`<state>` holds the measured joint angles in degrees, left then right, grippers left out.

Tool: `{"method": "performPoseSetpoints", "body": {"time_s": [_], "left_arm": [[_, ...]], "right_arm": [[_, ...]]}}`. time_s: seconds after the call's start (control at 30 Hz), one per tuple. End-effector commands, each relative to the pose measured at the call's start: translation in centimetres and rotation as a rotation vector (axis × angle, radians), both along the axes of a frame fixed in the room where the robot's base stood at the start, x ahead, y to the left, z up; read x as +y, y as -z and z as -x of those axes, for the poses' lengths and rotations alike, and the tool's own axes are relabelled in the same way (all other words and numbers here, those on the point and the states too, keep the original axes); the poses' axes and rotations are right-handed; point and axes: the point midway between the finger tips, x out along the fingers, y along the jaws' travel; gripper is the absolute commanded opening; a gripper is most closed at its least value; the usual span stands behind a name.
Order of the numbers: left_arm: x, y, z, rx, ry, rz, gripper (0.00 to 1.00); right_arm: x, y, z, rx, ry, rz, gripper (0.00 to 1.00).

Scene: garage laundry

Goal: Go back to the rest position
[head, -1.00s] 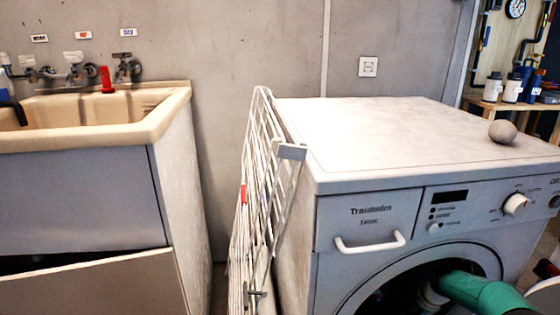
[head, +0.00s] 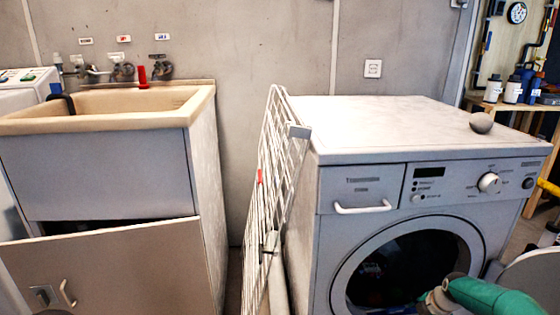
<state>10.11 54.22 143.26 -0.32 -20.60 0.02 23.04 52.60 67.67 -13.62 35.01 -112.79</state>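A green arm section (head: 490,298) with a pale joint comes in at the lower right, in front of the washing machine (head: 345,175); it appears to be part of my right arm. Its gripper is not visible, so I cannot see what it holds.
The open washer door (head: 530,285) stands at the right edge. A folded white drying rack (head: 268,190) leans between the washer and the sink (head: 110,122). The sink cabinet's front panel (head: 130,262) tilts outward. A grey ball (head: 481,122) rests on the washer top.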

Motion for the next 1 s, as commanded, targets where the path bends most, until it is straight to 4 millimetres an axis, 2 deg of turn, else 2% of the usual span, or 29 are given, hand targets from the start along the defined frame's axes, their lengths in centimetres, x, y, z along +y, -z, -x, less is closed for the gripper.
{"method": "performPoseSetpoints", "body": {"time_s": [0.03,0.27,0.47,0.57,0.67,0.7,0.77,0.8,0.9,1.0], "left_arm": [[0.0,-0.5,-0.1,-0.003,-0.001,-0.001,0.40],[0.0,-1.1,-0.1,-0.002,-0.001,0.000,0.40],[0.0,-1.7,-0.1,-0.002,-0.001,0.000,0.40],[0.0,-2.1,-0.1,-0.002,-0.001,0.000,0.40],[0.0,-2.6,-0.1,-0.002,-0.001,0.000,0.40],[0.0,-2.8,-0.1,-0.002,-0.001,0.000,0.40],[0.0,-3.1,-0.1,-0.002,-0.001,0.000,0.40],[0.0,-3.2,-0.1,-0.002,-0.001,0.000,0.40],[0.0,-3.4,-0.1,-0.002,-0.001,0.000,0.40],[0.0,-3.4,-0.1,-0.002,-0.001,0.000,0.40]], "right_arm": [[1.5,-0.4,-0.2,0.006,-0.024,-0.006,0.74],[6.7,1.5,2.2,0.088,-0.097,-0.054,0.74],[12.5,3.9,5.9,0.169,-0.115,-0.126,0.74],[16.1,5.3,9.1,0.226,-0.065,-0.184,0.74],[20.5,6.8,13.8,0.307,0.062,-0.262,0.74],[22.3,7.2,16.2,0.347,0.140,-0.295,0.74],[24.6,7.8,19.9,0.408,0.282,-0.341,0.74],[26.0,8.0,22.4,0.448,0.391,-0.367,0.74],[28.3,8.0,28.0,0.531,0.685,-0.417,0.74],[29.3,7.8,31.9,0.581,0.969,-0.448,0.74]]}}
